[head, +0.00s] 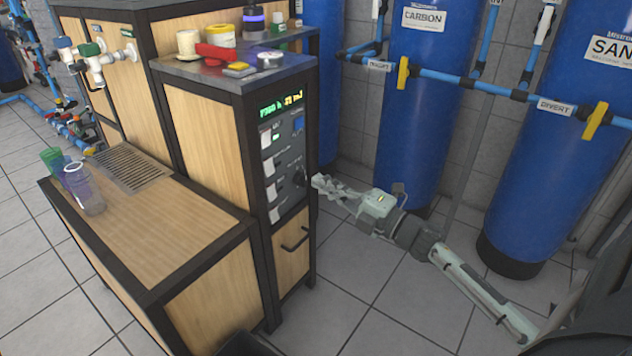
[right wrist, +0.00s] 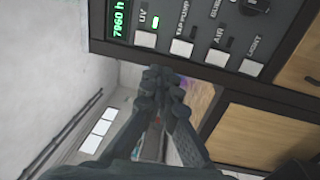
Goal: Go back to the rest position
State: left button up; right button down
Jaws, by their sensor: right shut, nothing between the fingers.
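My right gripper (head: 322,186) is beside the right side of the wooden cabinet's control panel, low and in front of the blue tanks. In the right wrist view its fingers (right wrist: 160,78) are together and hold nothing, just below the row of white switches. The control panel (head: 284,150) has a lit green display, white rocker switches and a black knob. In the right wrist view the switches are labelled UV, TAP PUMP, AIR and LIGHT, and a green lamp (right wrist: 155,22) is lit by UV. My left gripper is not in view.
Blue tanks (head: 419,110) marked CARBON and SAND (head: 560,130) stand behind my right arm. The lower wooden counter (head: 150,220) carries a clear bottle (head: 86,190) and a green cup (head: 52,160). Tiled floor (head: 390,300) is open in front of the tanks.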

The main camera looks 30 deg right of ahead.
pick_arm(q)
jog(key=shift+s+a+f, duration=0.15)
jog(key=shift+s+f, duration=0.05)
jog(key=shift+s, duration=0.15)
pick_arm(e)
jog(key=s+d+f+m+g+h, duration=0.1)
jog(key=s+f+m+g+h, duration=0.1)
jog(key=f+m+h, duration=0.4)
jog(key=s+d+f+m+g+h, duration=0.2)
jog(key=s+f+m+g+h, duration=0.15)
jog(key=f+m, duration=0.45)
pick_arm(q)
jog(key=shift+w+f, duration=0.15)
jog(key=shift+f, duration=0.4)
pick_arm(e)
jog(key=s+a+f+m+g, duration=0.3)
jog(key=s+a+f, duration=0.3)
jog(key=s, duration=0.3)
jog(key=s+a+f+m+g+y, duration=0.1)
jog(key=s+a+f+m+g, duration=0.2)
jog(key=s+a+f+g, duration=0.3)
jog(key=s+f, duration=0.2)
jog(key=s, duration=0.1)
jog(key=shift+s+f, duration=0.25)
jog(key=shift+s, duration=0.05)
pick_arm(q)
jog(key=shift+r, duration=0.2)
pick_arm(e)
jog(key=shift+g+y, duration=0.25)
jog(key=shift+g, duration=0.1)
